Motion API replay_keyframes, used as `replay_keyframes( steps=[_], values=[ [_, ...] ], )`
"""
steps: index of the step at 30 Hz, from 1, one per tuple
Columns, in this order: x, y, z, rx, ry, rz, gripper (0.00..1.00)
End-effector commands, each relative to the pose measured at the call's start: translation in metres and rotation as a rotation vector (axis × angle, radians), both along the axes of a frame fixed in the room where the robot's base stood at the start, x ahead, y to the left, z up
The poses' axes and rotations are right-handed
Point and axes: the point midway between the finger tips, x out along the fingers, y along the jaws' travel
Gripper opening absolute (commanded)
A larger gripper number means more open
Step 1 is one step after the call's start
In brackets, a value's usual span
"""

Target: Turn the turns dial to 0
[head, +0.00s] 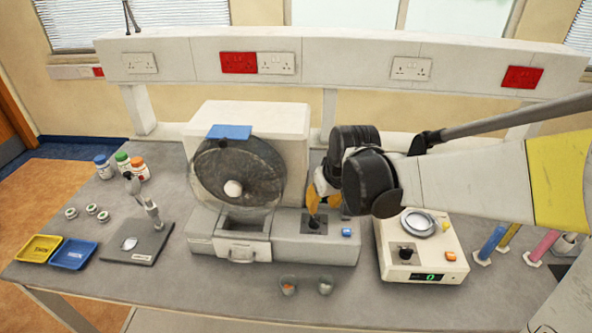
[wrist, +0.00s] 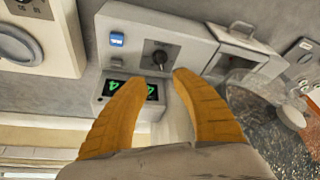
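A black dial (head: 315,224) sits on the low front housing of the drum machine (head: 250,125). It also shows in the wrist view (wrist: 160,57), with its pointer knob just beyond the fingertips. Its label is too small to read. Beside it are a blue button (wrist: 117,39) and a dark display (wrist: 113,87) with green digits that look like 4s, seen turned around and partly covered by a finger. My gripper (wrist: 160,76) is open and empty, its two orange fingers spread apart near the dial. In the head view my gripper (head: 319,200) hangs above the dial.
A second device (head: 424,230) with a round pan, a black dial (head: 407,251), an orange button and a display reading 0 stands to the right. A drawer (head: 242,250) fronts the drum. Bottles and trays stand left.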

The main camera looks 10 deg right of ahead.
Motion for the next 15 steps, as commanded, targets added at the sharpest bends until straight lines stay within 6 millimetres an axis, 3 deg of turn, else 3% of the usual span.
replay_keyframes(
  steps=[9,15],
  values=[
    [0.024,0.003,-0.061,0.0,-0.001,0.0,0.32],
    [0.034,0.004,-0.084,0.0,-0.001,0.0,0.32]
  ],
)
